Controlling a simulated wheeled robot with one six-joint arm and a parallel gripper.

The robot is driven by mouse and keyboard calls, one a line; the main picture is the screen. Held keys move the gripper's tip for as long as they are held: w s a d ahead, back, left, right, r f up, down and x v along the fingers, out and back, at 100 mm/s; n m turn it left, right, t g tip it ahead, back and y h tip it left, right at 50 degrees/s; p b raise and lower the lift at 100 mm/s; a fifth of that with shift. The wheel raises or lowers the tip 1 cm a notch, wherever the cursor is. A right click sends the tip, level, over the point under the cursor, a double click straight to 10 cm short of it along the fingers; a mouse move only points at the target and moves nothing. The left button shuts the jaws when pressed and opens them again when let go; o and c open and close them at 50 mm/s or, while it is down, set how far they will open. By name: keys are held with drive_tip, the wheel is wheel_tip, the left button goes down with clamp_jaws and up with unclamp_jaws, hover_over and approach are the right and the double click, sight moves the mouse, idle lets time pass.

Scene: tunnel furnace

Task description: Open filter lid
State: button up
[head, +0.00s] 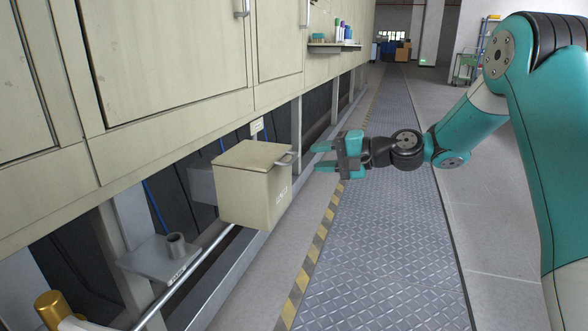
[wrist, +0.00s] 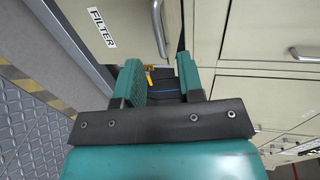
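The filter box (head: 253,195) is a beige box below the cabinet wall, and its lid (head: 250,153) lies flat and closed on top. A metal handle (head: 285,160) sits on the lid's right edge. My gripper (head: 319,156) is to the right of the handle, fingers pointing left at it, with a gap between. In the wrist view my gripper (wrist: 158,72) is open and empty. There the box's FILTER label (wrist: 101,27) shows at upper left, and the handle (wrist: 159,28) is ahead of the fingertips, roughly in line with the space between them.
Beige cabinets (head: 165,60) run along the left above the box. A small shelf (head: 334,47) with bottles juts out farther back. The treadplate walkway (head: 390,230) is clear.

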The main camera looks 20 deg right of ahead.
sight(294, 157)
drive_tip(key=b+x, duration=0.2)
drive_tip(key=x, duration=0.5)
clamp_jaws()
